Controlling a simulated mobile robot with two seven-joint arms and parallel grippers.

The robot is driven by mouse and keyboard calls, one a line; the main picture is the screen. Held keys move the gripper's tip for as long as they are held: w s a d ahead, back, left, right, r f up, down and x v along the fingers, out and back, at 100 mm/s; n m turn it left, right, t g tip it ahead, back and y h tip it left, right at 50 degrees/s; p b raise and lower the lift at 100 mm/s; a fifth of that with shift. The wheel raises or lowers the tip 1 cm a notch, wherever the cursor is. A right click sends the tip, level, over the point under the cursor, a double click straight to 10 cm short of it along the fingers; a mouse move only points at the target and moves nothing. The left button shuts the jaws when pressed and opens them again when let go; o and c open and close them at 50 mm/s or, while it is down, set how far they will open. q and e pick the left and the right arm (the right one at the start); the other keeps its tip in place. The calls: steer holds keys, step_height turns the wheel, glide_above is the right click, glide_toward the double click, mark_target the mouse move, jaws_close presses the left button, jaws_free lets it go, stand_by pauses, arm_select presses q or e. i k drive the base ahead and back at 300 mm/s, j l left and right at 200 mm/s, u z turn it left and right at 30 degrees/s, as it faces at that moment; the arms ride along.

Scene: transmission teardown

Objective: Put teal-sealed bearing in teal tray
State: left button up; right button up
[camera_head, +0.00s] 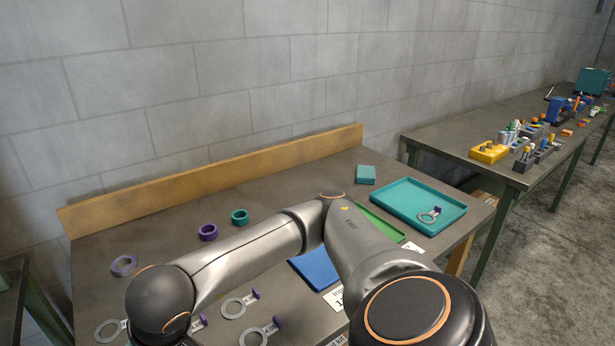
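The teal tray (386,208) lies at the right end of the workbench. A small teal ring (240,217) sits on the bench left of centre, beside a purple ring (207,232). I cannot tell whether the teal ring is the teal-sealed bearing; no other ring with teal on it shows. A grey ring with a purple seal (124,265) lies farther left. One of my arms crosses the bench from the lower right toward the lower left and hides part of it. Neither gripper shows.
Several grey tagged rings (240,305) lie at the bench front. A green tray (382,226) and a blue tray (315,268) are partly behind my arm. A teal block (365,174) stands near the wooden back board (225,178). A second bench (450,140) stands right.

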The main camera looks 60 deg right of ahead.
mark_target(414, 194)
steer(key=k+z, duration=0.15)
steer(key=z, duration=0.25)
steer(key=k+z, duration=0.1)
steer(key=z, duration=0.3)
steer(key=l+z, duration=0.4)
steer(key=l, duration=0.2)
steer(key=i+l, duration=0.1)
steer(key=l, duration=0.3)
steer(key=i+l, duration=0.1)
steer(key=l, duration=0.65)
steer(key=i+l, duration=0.15)
steer(key=l, duration=0.25)
steer(key=i, duration=0.4)
